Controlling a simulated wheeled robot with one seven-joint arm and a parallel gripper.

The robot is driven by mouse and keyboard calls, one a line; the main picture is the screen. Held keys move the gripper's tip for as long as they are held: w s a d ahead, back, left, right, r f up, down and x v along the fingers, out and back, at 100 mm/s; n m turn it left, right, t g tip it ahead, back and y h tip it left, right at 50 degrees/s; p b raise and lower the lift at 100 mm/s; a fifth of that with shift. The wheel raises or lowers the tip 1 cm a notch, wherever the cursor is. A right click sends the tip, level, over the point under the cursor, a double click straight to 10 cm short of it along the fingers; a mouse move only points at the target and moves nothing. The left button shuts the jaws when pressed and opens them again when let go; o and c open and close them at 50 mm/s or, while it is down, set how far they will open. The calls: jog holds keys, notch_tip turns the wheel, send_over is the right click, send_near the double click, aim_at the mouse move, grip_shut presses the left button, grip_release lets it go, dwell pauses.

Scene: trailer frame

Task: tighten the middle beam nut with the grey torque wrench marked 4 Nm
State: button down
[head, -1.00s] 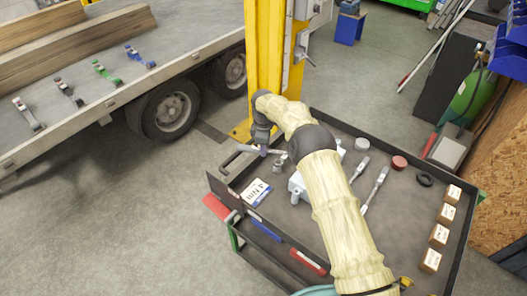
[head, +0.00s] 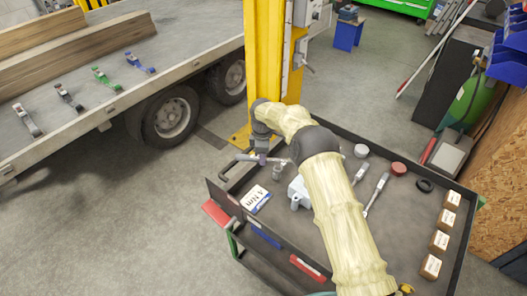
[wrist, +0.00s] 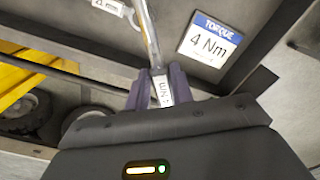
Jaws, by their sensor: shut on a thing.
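My gripper (wrist: 161,92) is shut on a grey torque wrench (wrist: 149,40). The label on its handle between my fingers seems to read 4 Nm, turned on its side. Its shaft runs up and out of the top of the wrist view. In the head view my gripper (head: 262,159) holds the wrench (head: 244,157) roughly level above the back left of the tool cart (head: 320,262). A white and blue card (wrist: 207,42) marked TORQUE 4 Nm lies on the cart beside it. I cannot make out the middle beam nut.
Two other wrenches (head: 376,193) lie on the cart right of my arm, near small boxes (head: 438,241) and a red round tin (head: 398,169). A yellow post (head: 264,70) stands behind the cart. The trailer (head: 90,95) is at the left, with open floor between.

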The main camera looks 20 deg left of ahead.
jog(key=shift+s+d, duration=0.1)
jog(key=shift+s, duration=0.3)
jog(key=shift+s+d+n+p, duration=0.2)
jog(key=shift+s+d+n, duration=0.1)
jog(key=shift+s+n, duration=0.4)
jog(key=shift+s+d+n+p, duration=0.2)
jog(key=shift+s+d+n, duration=0.15)
jog(key=shift+s, duration=0.55)
jog(key=shift+s+d+n+p, duration=0.2)
jog(key=shift+s+d+n, duration=0.25)
jog(key=shift+s, duration=0.3)
jog(key=shift+s+d+n+p, duration=0.15)
jog(key=shift+s+d+n, duration=0.2)
jog(key=shift+s+n, duration=0.25)
jog(key=shift+s, duration=0.1)
jog(key=shift+s+d+n+p, duration=0.35)
jog(key=shift+s+d+n, duration=0.45)
jog(key=shift+s+d, duration=0.35)
jog(key=shift+s+a, duration=0.1)
jog(key=shift+s+d+n+p, duration=0.4)
jog(key=shift+s+d+n, duration=0.5)
jog(key=shift+s+d, duration=0.3)
